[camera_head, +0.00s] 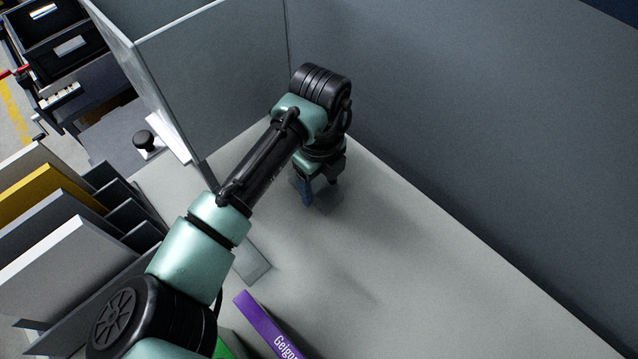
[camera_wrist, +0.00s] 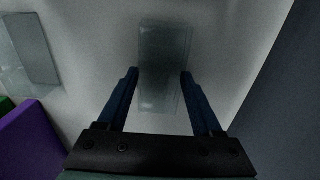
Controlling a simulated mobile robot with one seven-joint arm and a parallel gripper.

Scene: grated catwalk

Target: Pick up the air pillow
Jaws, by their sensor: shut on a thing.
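The air pillow (camera_wrist: 163,45) is a clear, pale grey-green oblong. In the wrist view it lies between the two blue fingers of my gripper (camera_wrist: 160,74), reaching past the fingertips. My gripper is shut on it, with a finger along each long side. In the head view my gripper (camera_head: 320,193) points down, low over the grey surface near the panel corner. The pillow shows there only as a faint patch by the fingers, largely hidden. I cannot tell whether it touches the surface.
A similar clear item (camera_head: 252,262) lies nearer, left of my gripper. A purple box (camera_head: 268,325) lies in front of it. Grey panels (camera_head: 215,75) and a dark wall (camera_head: 470,130) bound the surface (camera_head: 420,270). Upright folders (camera_head: 60,240) stand at left. Room is free at right.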

